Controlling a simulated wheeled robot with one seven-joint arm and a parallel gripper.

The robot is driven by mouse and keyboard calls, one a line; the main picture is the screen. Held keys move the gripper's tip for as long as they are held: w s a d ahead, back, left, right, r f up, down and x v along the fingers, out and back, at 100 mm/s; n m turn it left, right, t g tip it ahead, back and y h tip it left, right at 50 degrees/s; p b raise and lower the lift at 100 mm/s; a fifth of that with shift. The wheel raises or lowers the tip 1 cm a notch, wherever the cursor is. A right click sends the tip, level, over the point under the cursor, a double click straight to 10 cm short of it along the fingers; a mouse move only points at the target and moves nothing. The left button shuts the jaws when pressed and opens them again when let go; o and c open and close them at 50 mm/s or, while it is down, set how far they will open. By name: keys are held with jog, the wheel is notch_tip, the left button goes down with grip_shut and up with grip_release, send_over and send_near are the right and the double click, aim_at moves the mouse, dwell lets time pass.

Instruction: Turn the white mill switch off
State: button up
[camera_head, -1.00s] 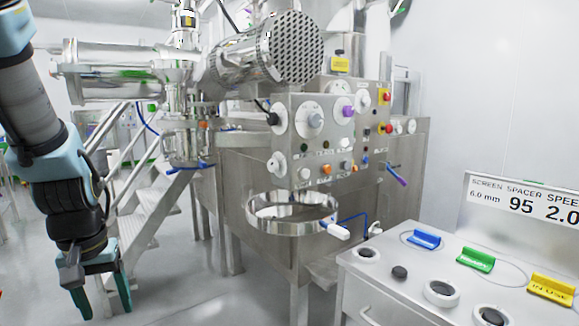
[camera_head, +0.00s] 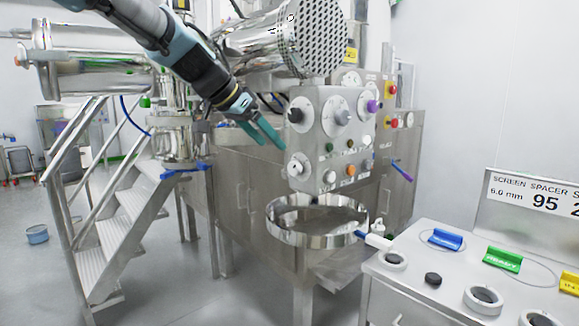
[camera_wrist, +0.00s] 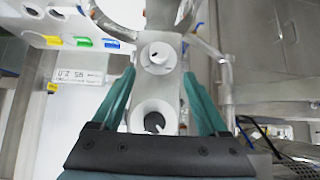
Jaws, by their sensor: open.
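The white mill switch (camera_head: 297,167) is a white knob on a round white dial at the lower left of the steel control panel (camera_head: 322,158). It also shows in the wrist view (camera_wrist: 156,57), between the fingertips in the picture and beyond them. My gripper (camera_head: 280,129) is open and empty, just left of the panel and above the white switch. Its two teal fingers (camera_wrist: 158,74) stand apart in the wrist view. A dial with a black knob (camera_head: 295,115) is above the white switch and shows nearer the gripper in the wrist view (camera_wrist: 153,121). I see no contact.
A grey knob (camera_head: 343,117) and a purple knob (camera_head: 373,106) share the panel, with small buttons below. A steel ring (camera_head: 317,236) juts out underneath. A counter (camera_head: 400,282) with coloured signs stands at right. Steel stairs (camera_head: 125,225) are at left.

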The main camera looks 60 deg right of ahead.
aim_at(292, 166)
jog(key=p+x, duration=0.3)
jog(key=x, duration=0.7)
jog(key=shift+s+d+f, duration=0.1)
jog(key=shift+d+f, duration=0.05)
jog(key=shift+f, duration=0.1)
grip_shut()
